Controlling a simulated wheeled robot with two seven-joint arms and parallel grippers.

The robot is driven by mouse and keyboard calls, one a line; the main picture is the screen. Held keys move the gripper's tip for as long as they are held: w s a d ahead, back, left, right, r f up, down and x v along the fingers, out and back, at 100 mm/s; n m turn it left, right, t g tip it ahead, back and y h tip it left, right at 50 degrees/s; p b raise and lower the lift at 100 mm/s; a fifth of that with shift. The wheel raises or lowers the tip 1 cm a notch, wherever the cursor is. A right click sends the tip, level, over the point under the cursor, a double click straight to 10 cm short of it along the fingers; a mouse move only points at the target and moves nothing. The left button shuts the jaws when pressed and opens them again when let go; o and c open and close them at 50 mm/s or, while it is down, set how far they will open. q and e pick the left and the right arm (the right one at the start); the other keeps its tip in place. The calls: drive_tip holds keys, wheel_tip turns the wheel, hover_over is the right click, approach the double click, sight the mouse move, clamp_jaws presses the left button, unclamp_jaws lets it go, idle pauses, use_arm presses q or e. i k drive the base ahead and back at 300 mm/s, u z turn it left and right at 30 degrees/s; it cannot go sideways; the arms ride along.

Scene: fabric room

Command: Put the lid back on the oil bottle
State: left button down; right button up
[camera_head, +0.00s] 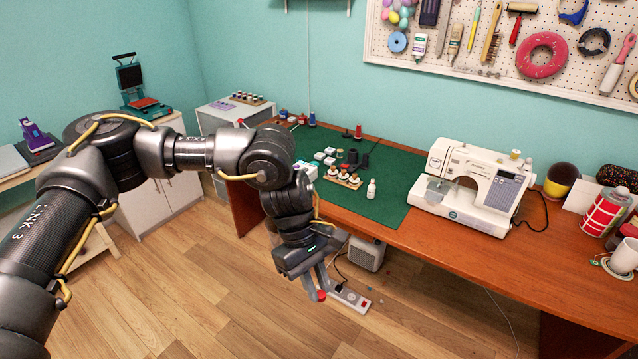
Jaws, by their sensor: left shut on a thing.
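The small white oil bottle (371,189) stands upright on the green mat near the front edge of the table, left of the sewing machine. My left gripper (318,293) points down in front of the table edge, over the floor area. It is shut on a small red lid (321,296) at its fingertips. The lid is in front of and below the bottle in the picture, well apart from it. The bottle's neck is too small to make out clearly. My right gripper is out of view.
A wooden rack of spools (343,180) stands just left of the bottle, with small white boxes behind it. The sewing machine (475,187) stands to the right on the wooden table (440,246). The green mat (395,190) is clear right of the bottle. A power strip (350,299) lies on the floor.

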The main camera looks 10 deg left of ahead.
sight(371, 190)
drive_tip(key=u, duration=0.25)
drive_tip(key=i, duration=1.1)
drive_tip(key=z, duration=0.45)
